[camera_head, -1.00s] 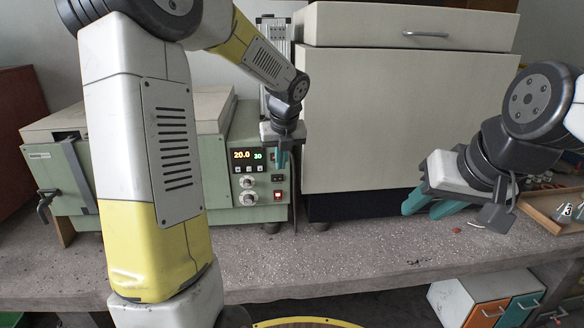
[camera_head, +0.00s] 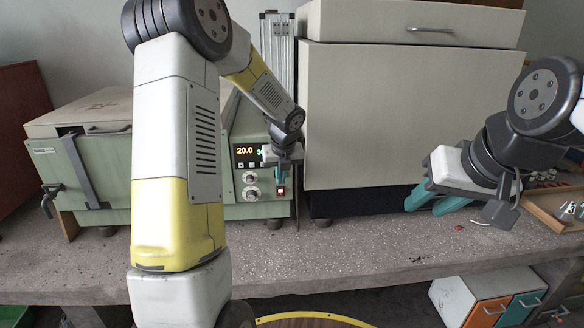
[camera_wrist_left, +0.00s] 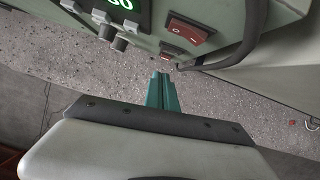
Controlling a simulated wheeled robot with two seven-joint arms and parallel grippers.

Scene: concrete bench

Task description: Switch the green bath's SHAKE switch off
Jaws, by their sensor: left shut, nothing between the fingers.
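The green bath (camera_head: 90,165) stands at the left of the bench. Its control panel (camera_head: 237,180) faces me, with a lit display, knobs and switches. My left gripper (camera_head: 281,181) is shut and empty, pointing down in front of the panel's right side. Its fingertips are just above a red switch (camera_head: 281,191) in the head view. In the left wrist view a larger red rocker (camera_wrist_left: 188,29) marked O and I shows above the teal fingertips (camera_wrist_left: 163,76), and a second small switch (camera_wrist_left: 166,56) lies close to them. Contact and labels cannot be made out. My right gripper (camera_head: 435,202) is open and empty.
A large cream cabinet (camera_head: 410,120) stands right of the bath. A cable (camera_wrist_left: 240,45) hangs beside the switches. A wooden tray (camera_head: 545,208) with small items is at the right. The bench front (camera_head: 370,250) is mostly clear.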

